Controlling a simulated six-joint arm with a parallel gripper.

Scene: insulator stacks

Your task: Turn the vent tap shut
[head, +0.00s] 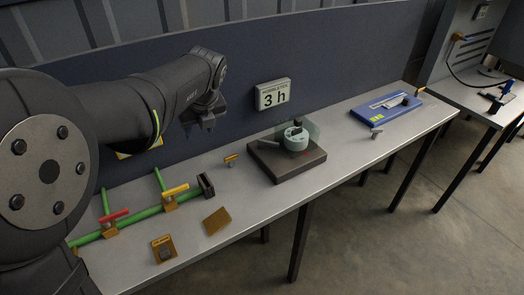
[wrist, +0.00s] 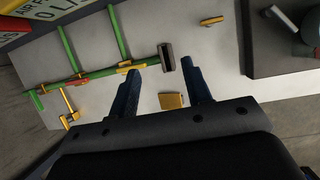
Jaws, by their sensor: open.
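A green pipe (head: 148,212) with two upright-looking green branches lies along the left part of the bench. It carries a tap with a red handle (head: 115,215) and a tap with a yellow handle (head: 175,190); both handles look roughly in line with the pipe. No readable label shows which is the vent tap. In the wrist view the red handle (wrist: 78,82) is left of my fingers, and the yellow handle (wrist: 131,64) is by the left fingertip. My gripper (head: 200,126) is open and empty, apparently above the bench; it also shows in the wrist view (wrist: 160,70).
A black block (head: 206,186) stands at the pipe's right end. A brown plate (head: 216,221) and a brass-coloured block (head: 163,249) lie in front.

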